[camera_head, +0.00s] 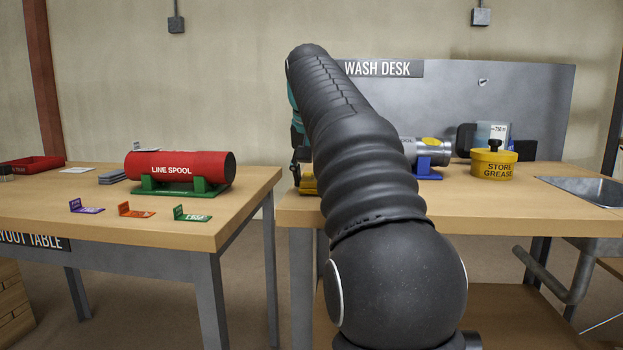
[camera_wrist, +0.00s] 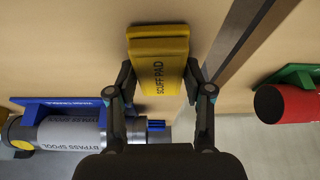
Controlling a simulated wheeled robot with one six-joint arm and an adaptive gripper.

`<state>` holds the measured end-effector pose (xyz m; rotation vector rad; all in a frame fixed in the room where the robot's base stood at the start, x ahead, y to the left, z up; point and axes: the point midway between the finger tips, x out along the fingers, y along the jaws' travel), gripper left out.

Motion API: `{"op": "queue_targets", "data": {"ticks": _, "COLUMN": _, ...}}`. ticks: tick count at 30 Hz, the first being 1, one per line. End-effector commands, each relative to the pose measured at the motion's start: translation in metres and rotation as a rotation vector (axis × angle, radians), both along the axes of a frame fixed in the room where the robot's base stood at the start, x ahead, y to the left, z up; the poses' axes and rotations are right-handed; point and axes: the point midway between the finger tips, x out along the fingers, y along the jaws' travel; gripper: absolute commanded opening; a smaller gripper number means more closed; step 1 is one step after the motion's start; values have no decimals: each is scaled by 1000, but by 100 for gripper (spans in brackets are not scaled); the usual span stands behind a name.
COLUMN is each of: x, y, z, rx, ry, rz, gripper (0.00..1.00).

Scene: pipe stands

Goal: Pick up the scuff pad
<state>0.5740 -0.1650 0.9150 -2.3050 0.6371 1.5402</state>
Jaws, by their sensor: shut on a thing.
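The scuff pad (camera_wrist: 158,45) is a yellow block with its name in dark letters. In the wrist view it lies between the two fingers of my gripper (camera_wrist: 159,80), which is shut on its sides. In the head view, a yellow edge (camera_head: 309,187) that looks like the pad shows at the wash desk's left side. My arm hides most of it and most of the gripper there. I cannot tell whether the pad touches the desk.
Across a gap, the left table (camera_head: 110,228) holds a red line spool (camera_head: 180,167) on a green stand and small tags.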

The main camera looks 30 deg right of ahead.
Motion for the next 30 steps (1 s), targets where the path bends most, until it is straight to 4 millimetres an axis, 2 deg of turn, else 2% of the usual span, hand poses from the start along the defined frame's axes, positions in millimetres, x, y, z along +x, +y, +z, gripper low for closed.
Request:
{"op": "queue_targets", "data": {"ticks": 8, "x": 0, "y": -3, "z": 46, "rx": 0, "ry": -2, "rz": -2, "gripper": 17}}
{"op": "queue_targets", "data": {"ticks": 12, "x": -9, "y": -38, "z": 63, "rx": 1, "ry": 0, "rz": -7, "gripper": 17}}
{"op": "queue_targets", "data": {"ticks": 19, "x": -21, "y": -82, "z": 90, "rx": 0, "ry": 0, "rz": -4, "gripper": 17}}
{"op": "queue_targets", "data": {"ticks": 24, "x": -26, "y": -102, "z": 101, "rx": 1, "ry": 0, "rz": -2, "gripper": 17}}
{"op": "queue_targets", "data": {"ticks": 30, "x": -29, "y": -112, "z": 106, "rx": 0, "ry": 0, "rz": 0, "gripper": 17}}
